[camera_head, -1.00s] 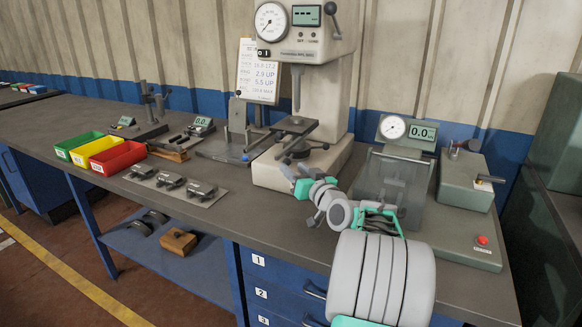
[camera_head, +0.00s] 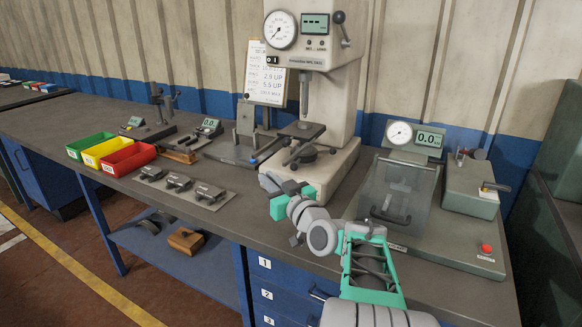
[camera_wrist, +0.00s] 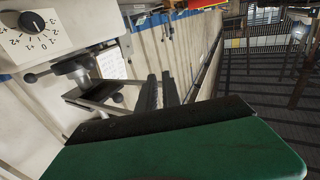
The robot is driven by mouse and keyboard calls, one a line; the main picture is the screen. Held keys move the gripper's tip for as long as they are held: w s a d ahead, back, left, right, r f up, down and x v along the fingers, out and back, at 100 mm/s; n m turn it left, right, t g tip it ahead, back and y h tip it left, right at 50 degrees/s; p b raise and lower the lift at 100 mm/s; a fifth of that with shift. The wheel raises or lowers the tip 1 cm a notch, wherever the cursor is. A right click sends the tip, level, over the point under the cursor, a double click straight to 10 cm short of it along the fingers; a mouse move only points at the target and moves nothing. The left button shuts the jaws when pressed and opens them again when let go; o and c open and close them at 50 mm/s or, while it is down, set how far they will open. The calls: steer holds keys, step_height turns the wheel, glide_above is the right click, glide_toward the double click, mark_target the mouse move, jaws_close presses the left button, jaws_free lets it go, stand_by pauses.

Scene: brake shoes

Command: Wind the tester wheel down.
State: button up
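The hardness tester (camera_head: 340,110) stands on the bench, with a dial, a small display and a lever at its top. Its dark wheel (camera_head: 303,155) lies flat around the screw under the raised anvil plate (camera_head: 300,131); a small dark knob shows at its right. My gripper (camera_head: 276,188) is just in front of and left of the tester base, apart from the wheel and lower in the picture. In the wrist view, two dark narrow fingers (camera_wrist: 160,92) show close together beyond a large green block. Their opening is unclear, and nothing is clearly held.
Several brake parts lie on a grey plate (camera_head: 183,188) left of my gripper. Green, yellow and red bins (camera_head: 128,158) stand behind them. A clear-shielded tester (camera_head: 398,190) with a red button is at the right. The front bench strip left of my arm is mostly bare.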

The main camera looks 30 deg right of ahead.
steer(key=d+f+n+h, duration=0.1)
steer(key=n, duration=0.1)
steer(key=d+f+n+h, duration=0.1)
steer(key=f+n, duration=0.1)
steer(key=shift+s+d+f, duration=0.1)
steer(key=shift+s+f, duration=0.05)
steer(key=shift+s, duration=0.25)
jaws_close()
steer(key=w+d+n, duration=0.3)
steer(key=d+n, duration=0.1)
steer(key=w+d+n+h, duration=0.1)
steer(key=w+d+n, duration=0.3)
steer(key=n, duration=0.1)
steer(key=shift+w+n+h, duration=0.15)
steer(key=shift+n+h, duration=0.15)
steer(key=shift+a+f, duration=0.1)
